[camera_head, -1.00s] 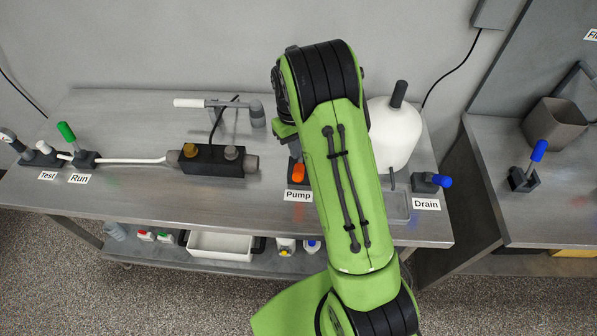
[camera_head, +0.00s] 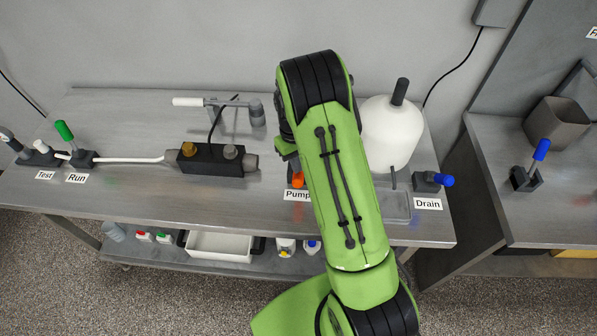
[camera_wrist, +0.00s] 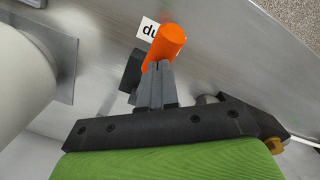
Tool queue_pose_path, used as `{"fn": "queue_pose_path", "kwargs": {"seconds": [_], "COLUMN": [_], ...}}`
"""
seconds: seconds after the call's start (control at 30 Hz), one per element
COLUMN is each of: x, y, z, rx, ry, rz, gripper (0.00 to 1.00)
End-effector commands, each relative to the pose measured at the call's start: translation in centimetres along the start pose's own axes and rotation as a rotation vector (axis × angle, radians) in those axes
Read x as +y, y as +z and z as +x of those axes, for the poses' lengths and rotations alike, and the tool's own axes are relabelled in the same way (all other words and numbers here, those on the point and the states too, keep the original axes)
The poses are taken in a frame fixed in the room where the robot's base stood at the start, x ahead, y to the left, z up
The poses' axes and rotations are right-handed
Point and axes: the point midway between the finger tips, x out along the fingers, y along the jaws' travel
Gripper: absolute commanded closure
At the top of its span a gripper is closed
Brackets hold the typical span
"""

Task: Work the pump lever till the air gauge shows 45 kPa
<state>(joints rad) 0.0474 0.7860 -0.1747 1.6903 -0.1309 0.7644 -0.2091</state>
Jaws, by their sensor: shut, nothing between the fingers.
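The pump lever's orange handle (camera_head: 297,181) shows just above the "Pump" label (camera_head: 297,195), partly covered by my arm. In the wrist view the orange handle (camera_wrist: 166,45) stands just beyond the fingertips of my gripper (camera_wrist: 158,68). The fingers are together with nothing between them. They overlap the near side of the handle in this view; I cannot tell if they touch it. The dark lever base (camera_wrist: 131,72) shows beside them. My fingers are hidden behind my arm in the head view. I cannot make out a readable air gauge.
A white vessel (camera_head: 392,135) stands right of my arm, and the blue drain lever (camera_head: 446,181) is to its right. A black block with fittings (camera_head: 211,160) and the green Run lever (camera_head: 64,130) are to the left. The bench's front strip (camera_head: 150,205) is mostly clear.

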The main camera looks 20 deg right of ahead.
Motion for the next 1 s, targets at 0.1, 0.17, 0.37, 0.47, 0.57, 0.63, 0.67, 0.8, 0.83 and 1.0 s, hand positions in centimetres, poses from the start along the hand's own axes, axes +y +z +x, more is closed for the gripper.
{"fn": "queue_pose_path", "kwargs": {"seconds": [0.1, 0.17, 0.37, 0.47, 0.57, 0.63, 0.67, 0.8, 0.83, 1.0], "x": [0.0, 0.0, 0.0, 0.0, 0.1, 0.0, 0.0, 0.0, 0.0, 0.0], "y": [-0.2, -0.3, -0.3, -1.5, -2.8, -3.2, -3.2, -3.1, -3.1, -3.2], "z": [2.4, 3.1, 2.9, 2.2, 1.5, 1.3, 1.3, 1.4, 1.4, 0.4], "rx": [-0.001, -0.001, 0.000, 0.002, 0.000, 0.001, 0.000, -0.001, -0.001, 0.002], "ry": [0.000, 0.000, 0.000, 0.000, 0.000, 0.000, 0.000, 0.000, 0.000, 0.000], "rz": [0.000, 0.000, 0.000, -0.002, 0.000, 0.001, 0.001, 0.001, 0.001, 0.001], "gripper": [1.00, 1.00, 1.00, 1.00, 1.00, 1.00, 1.00, 1.00, 1.00, 1.00]}}
